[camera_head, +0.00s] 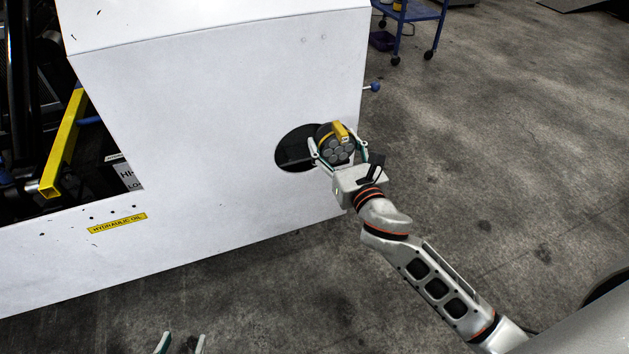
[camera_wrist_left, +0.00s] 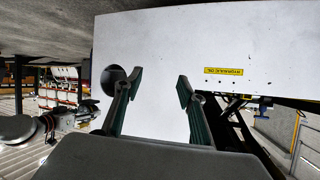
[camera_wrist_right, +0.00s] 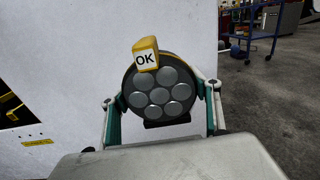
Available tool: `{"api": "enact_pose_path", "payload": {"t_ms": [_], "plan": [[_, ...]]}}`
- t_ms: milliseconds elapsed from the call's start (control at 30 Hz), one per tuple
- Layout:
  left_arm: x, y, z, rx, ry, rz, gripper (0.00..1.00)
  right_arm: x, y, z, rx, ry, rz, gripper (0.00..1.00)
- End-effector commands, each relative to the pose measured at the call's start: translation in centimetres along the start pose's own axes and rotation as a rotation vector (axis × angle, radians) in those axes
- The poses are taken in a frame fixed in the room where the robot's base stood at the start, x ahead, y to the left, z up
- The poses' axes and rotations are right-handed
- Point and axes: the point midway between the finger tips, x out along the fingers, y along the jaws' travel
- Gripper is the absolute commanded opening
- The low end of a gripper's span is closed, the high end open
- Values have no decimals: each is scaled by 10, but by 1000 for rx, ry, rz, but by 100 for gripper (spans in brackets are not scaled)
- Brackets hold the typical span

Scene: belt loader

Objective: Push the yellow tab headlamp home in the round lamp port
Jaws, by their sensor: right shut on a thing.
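The yellow tab headlamp (camera_head: 337,150) is a dark round lamp with several grey lenses and a yellow tab on its upper rim. In the right wrist view the headlamp (camera_wrist_right: 158,95) faces me, and its tab reads "OK". My right gripper (camera_head: 338,150) is shut on its sides. The round lamp port (camera_head: 293,150) is a dark hole in the white panel. In the head view the headlamp overlaps the port's right edge; I cannot tell its depth from the panel. The port (camera_wrist_left: 109,80) also shows in the left wrist view. My left gripper (camera_wrist_left: 158,90) is open and empty, facing the panel.
The white panel (camera_head: 210,110) of the loader fills the left and middle. A yellow bar (camera_head: 63,140) and open machinery lie at far left. A blue trolley (camera_head: 410,15) stands at the back. The concrete floor (camera_head: 500,130) to the right is clear.

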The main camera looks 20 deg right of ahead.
Motion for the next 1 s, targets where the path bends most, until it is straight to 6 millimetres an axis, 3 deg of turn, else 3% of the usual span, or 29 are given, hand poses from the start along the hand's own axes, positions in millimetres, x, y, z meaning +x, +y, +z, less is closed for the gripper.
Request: {"api": "enact_pose_path", "payload": {"t_ms": [33,100,200,333,1000], "plan": [[4,9,32,-14,-42,15,40,8,2,-56,1,36,2,30],[6,13,42,-21,-54,23,40,20,5,-87,4,36,8,30],[7,18,54,-31,-69,32,40,32,9,-122,5,29,16,30],[8,22,62,-39,-80,40,40,43,14,-151,6,18,25,30],[9,22,60,-38,-75,39,40,50,15,-152,0,-7,33,30]]}}
